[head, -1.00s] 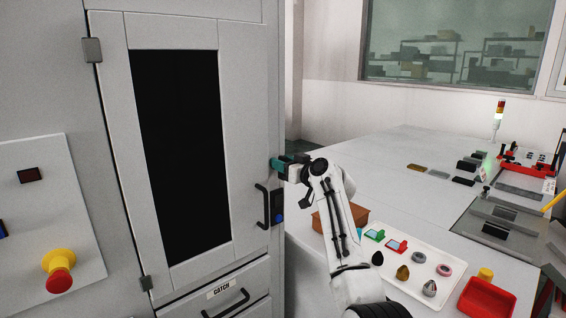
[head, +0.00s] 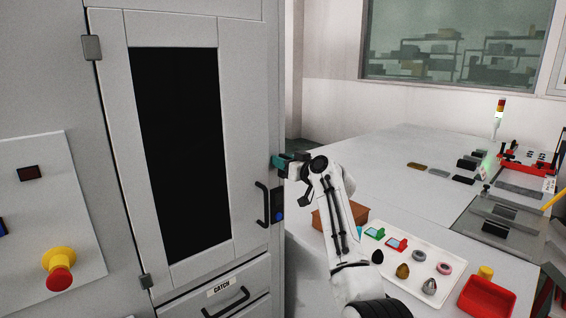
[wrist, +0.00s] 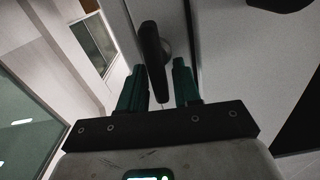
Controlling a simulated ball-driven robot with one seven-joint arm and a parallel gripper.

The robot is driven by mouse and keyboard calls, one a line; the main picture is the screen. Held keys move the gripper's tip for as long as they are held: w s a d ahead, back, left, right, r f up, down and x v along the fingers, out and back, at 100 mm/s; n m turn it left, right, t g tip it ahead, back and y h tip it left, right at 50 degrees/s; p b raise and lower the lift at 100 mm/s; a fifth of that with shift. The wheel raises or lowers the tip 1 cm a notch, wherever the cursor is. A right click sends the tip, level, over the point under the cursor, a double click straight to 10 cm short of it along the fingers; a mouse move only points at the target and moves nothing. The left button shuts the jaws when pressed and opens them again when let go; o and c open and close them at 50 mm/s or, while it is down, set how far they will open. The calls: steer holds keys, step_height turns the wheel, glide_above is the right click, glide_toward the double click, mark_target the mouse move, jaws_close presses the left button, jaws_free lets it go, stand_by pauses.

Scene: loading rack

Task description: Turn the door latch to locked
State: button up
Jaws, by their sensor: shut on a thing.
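The cabinet door (head: 112,120) with its dark window stands closed in the head view. My gripper (head: 276,162) is at the door's right edge, above the black door handle (head: 262,205). In the wrist view, the dark latch lever (wrist: 151,45) reaches between the two teal fingers of my gripper (wrist: 159,76). The gripper is shut on the lever, though a narrow gap seems to show beside it from this angle. In the head view the latch is hidden behind my gripper, so its exact turn cannot be told there.
A drawer marked CATCH (head: 222,291) is below the door. A red emergency button (head: 59,279) is on the left panel. To the right, a table holds a brown box (head: 358,212), a white tray (head: 412,285) with small parts, and a red bin (head: 487,298).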

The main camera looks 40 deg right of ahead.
steer(key=m, duration=0.1)
steer(key=m+b, duration=0.1)
steer(key=m, duration=0.1)
steer(key=shift+d+f, duration=0.15)
steer(key=shift+d, duration=0.15)
steer(key=shift+d+f+m+p, duration=0.2)
steer(key=shift+m+p, duration=0.1)
steer(key=shift+m, duration=1.8)
steer(key=shift+d+f+m+p, duration=0.2)
steer(key=shift+f+m+p, duration=0.1)
steer(key=shift+m, duration=1.8)
steer(key=shift+d+f+m+p, duration=0.2)
steer(key=shift+m+p, duration=0.1)
steer(key=shift+m, duration=1.8)
steer(key=o, duration=0.7)
steer(key=shift+s, duration=0.1)
steer(key=s+b, duration=0.1)
steer(key=s, duration=0.4)
steer(key=s+b, duration=0.1)
steer(key=s, duration=0.4)
steer(key=shift+s+d, duration=0.2)
steer(key=shift+s, duration=0.1)
